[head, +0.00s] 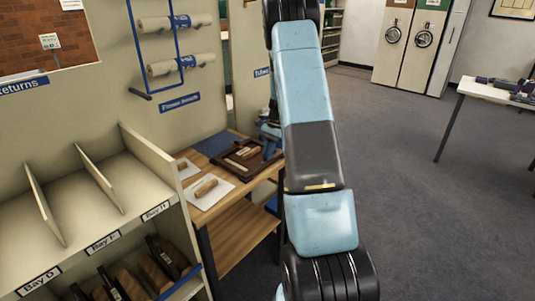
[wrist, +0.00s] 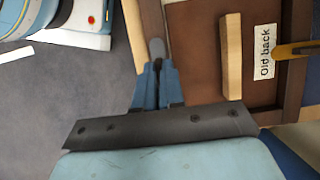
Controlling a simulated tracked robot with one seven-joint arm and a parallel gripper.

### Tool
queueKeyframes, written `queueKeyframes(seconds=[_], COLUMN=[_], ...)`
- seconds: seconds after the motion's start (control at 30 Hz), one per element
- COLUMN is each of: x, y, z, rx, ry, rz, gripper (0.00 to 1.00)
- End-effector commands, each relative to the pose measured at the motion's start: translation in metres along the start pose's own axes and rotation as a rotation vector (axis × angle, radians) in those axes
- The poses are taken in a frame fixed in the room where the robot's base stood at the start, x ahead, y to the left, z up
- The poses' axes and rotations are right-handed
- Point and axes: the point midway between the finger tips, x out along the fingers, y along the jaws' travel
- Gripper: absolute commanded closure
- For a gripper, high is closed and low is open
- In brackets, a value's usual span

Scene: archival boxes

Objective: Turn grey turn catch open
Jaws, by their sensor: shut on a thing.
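A dark wooden frame (head: 262,166) lies on the wooden bench, and its brown back panel (wrist: 200,62) shows in the wrist view. My gripper (wrist: 155,66) is at the frame's left edge in the wrist view. Its blue fingers are close together on a small grey piece, the grey turn catch (wrist: 157,46). The fingers hide the catch's lower part, so how far it is turned is hard to tell. In the head view my gripper (head: 270,132) is at the frame's far right side, partly hidden by my arm.
A pale wooden bar (wrist: 231,56) and an "Old back" label (wrist: 264,52) are on the panel. A yellow-ended tool (wrist: 296,49) reaches in at right. White sheets (head: 207,191) lie on the bench (head: 226,205). Sorting bays (head: 75,195) stand at left; open floor (head: 420,200) at right.

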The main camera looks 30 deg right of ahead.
Motion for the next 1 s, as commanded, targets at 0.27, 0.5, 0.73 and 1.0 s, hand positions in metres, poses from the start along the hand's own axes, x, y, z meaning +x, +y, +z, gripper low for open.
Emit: queueKeyframes(seconds=[0.27,0.5,0.73,1.0], x=[0.0032,0.0033,0.0025,0.0011], y=[0.0016,0.0019,0.0013,0.0008], z=[0.002,0.0019,0.0012,0.0002], rx=[-0.018,-0.018,-0.017,-0.017], ry=[-0.008,-0.008,-0.005,-0.002], rz=[0.014,0.015,0.012,0.009], gripper=[1.0,1.0,0.71,0.66])
